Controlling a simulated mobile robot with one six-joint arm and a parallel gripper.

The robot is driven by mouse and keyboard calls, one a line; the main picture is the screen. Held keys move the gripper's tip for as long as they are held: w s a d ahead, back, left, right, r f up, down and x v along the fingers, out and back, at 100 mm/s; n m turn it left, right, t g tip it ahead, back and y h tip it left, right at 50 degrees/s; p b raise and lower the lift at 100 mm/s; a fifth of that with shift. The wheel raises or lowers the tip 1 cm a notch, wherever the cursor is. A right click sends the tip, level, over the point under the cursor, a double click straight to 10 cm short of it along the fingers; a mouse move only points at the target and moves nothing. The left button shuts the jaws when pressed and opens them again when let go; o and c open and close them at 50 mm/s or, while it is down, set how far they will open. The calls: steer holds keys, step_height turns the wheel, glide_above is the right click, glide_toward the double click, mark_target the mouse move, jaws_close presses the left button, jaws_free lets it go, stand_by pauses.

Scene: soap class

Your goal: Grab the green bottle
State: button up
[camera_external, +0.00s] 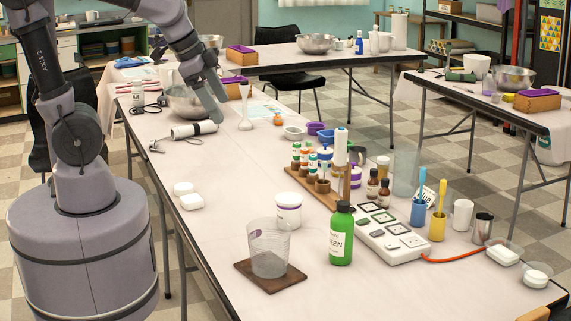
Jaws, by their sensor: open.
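The green bottle (341,235) stands upright on the near part of the long table, with a black cap and a white label that ends in "EEN". It is right of a clear beaker and left of a white power strip. My gripper (213,110) is at the far end of the same table, beside a metal bowl. It is open, points downward and is well away from the green bottle. The gap between its fingers is hard to make out.
The clear beaker (269,248) stands on a dark wooden board (257,283). A white jar (288,211) and a wooden rack of small bottles (315,189) are behind the green bottle. The power strip (393,241) has an orange cord. The table's left front is mostly clear.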

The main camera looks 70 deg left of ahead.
steer(key=w+d+f+h, duration=0.1)
steer(key=w+d+f, duration=0.2)
steer(key=w, duration=0.5)
steer(key=m+g+h, duration=0.1)
steer(key=g, duration=0.1)
glide_toward(335, 213)
steer(key=b+x, duration=0.1)
steer(key=x, duration=0.3)
steer(key=b+x, duration=0.2)
steer(key=x, duration=0.2)
steer(key=shift+w+d, duration=0.15)
steer(key=shift+w, duration=0.1)
steer(key=x, duration=0.2)
steer(key=b+x, duration=0.1)
steer(key=x, duration=0.1)
steer(key=b+x, duration=0.1)
steer(key=shift+d+f, duration=0.4)
steer(key=shift+d, duration=0.05)
steer(key=shift+s+r+t+h, duration=0.1)
steer(key=shift+r+t+h, duration=0.1)
steer(key=shift+t+h, duration=0.1)
steer(key=shift+c, duration=0.3)
jaws_close()
